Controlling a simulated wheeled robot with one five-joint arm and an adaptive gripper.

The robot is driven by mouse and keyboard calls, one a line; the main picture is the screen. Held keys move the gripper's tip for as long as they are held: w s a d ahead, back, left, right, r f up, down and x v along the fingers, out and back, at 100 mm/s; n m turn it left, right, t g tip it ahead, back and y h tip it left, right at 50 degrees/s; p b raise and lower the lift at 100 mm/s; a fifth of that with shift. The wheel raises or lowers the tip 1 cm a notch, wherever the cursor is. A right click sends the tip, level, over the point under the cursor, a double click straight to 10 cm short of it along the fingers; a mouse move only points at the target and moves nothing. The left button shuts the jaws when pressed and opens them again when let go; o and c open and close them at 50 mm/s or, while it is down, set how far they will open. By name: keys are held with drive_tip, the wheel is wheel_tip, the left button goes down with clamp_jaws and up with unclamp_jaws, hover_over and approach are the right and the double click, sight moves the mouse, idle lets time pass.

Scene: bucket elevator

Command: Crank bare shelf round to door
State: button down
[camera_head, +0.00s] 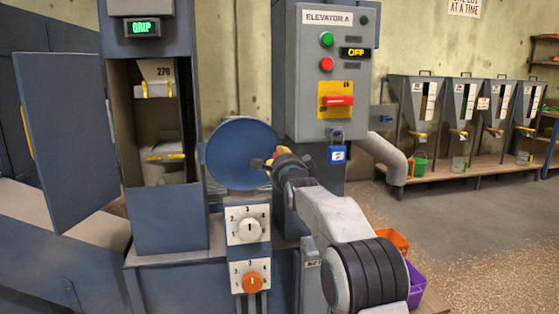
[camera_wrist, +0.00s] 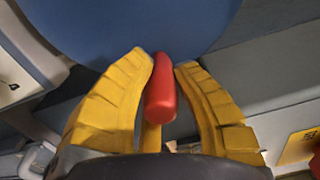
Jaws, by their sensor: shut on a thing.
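The blue crank wheel (camera_head: 240,153) stands on the front of the elevator, right of the door opening. My gripper (camera_head: 271,164) is at the wheel's right edge. In the wrist view my gripper (camera_wrist: 164,68) has its yellow fingers closed around the red crank handle (camera_wrist: 160,90), with the blue disc behind it. The door (camera_head: 68,140) is swung open to the left. In the opening, an upper bucket or shelf (camera_head: 158,72) marked 270 has a yellow-trimmed edge. A lower shelf (camera_head: 172,148) with a yellow edge shows below it; I cannot tell whether it is bare.
The display (camera_head: 143,28) above the opening reads GRIP. Two dials (camera_head: 247,225) sit below the wheel. Orange and purple bins (camera_head: 414,283) stand beyond my arm.

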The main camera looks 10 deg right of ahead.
drive_tip(key=shift+f, duration=0.1)
drive_tip(key=c, duration=1)
unclamp_jaws()
drive_tip(key=shift+o, duration=0.2)
drive_tip(key=s, duration=1.2)
drive_tip(key=shift+a, duration=0.1)
